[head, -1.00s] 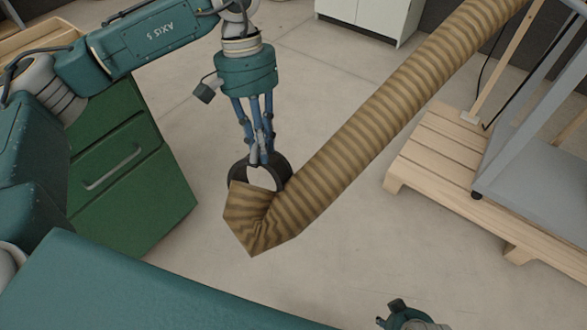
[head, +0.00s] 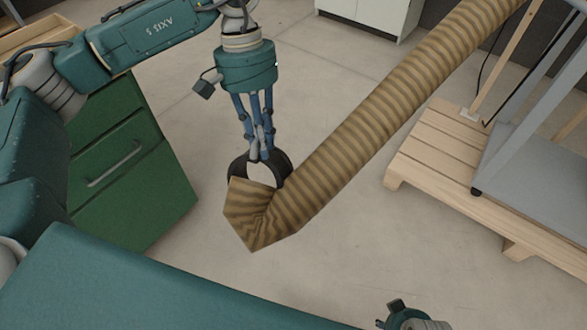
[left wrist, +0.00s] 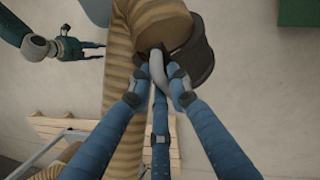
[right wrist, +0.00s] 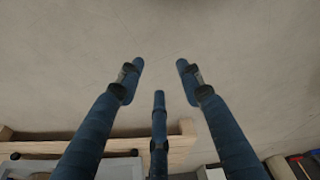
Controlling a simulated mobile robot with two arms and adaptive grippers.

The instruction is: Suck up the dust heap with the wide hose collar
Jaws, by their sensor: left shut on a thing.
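The wide hose collar (head: 283,166) is a dark ring at the end of a tan striped hose (head: 350,132). The hose bends sharply just behind the collar and runs up to the top right. My right gripper (right wrist: 160,75) is open and empty over bare floor in the right wrist view. I see no dust heap in any view.
A green drawer cabinet (head: 130,170) stands at the left, close to my left arm. A wooden pallet (head: 440,155) with a grey metal frame (head: 530,150) on it is at the right. A white cabinet (head: 370,15) stands at the back. The floor between is clear.

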